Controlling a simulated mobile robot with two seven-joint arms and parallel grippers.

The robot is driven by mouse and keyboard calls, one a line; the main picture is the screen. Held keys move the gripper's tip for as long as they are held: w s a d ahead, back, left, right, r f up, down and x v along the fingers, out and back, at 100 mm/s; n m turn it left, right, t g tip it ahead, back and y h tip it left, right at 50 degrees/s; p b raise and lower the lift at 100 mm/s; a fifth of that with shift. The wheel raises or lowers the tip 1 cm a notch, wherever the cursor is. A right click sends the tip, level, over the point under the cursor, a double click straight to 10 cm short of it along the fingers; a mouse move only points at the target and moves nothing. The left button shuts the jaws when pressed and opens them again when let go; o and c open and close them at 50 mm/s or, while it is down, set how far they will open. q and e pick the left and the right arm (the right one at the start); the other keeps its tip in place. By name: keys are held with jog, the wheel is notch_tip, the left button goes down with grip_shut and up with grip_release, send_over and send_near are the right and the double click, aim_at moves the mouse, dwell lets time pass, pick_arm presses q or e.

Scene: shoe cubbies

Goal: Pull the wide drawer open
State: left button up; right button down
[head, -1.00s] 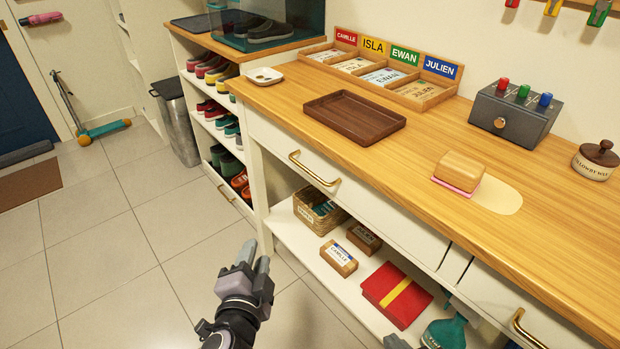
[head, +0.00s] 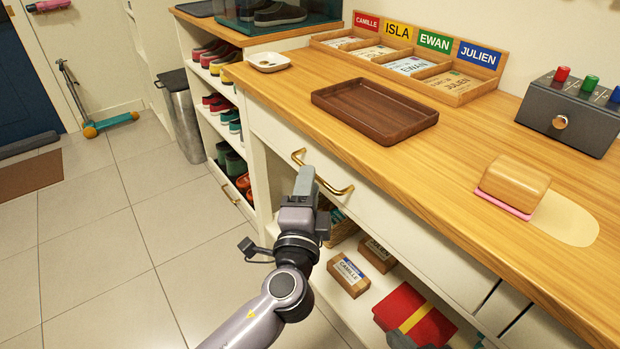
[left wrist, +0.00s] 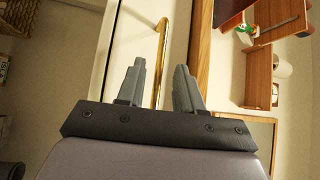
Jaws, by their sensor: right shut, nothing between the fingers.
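The wide drawer (head: 385,218) has a cream front under the wooden counter and looks closed. Its brass bar handle (head: 338,190) also shows in the left wrist view (left wrist: 161,50). My left gripper (head: 307,182) is at the handle's left part in the head view, hiding some of the bar.
A brown tray (head: 374,112), a wooden block (head: 514,183) and a grey box with knobs (head: 568,115) stand on the counter. Below the drawer are wooden blocks (head: 348,274) and a red box (head: 416,315).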

pick_arm(q)
jog(key=shift+w+d+r, duration=0.15)
jog(key=shift+w, duration=0.9)
grip_shut()
pick_arm(e)
jog(key=shift+a, duration=0.1)
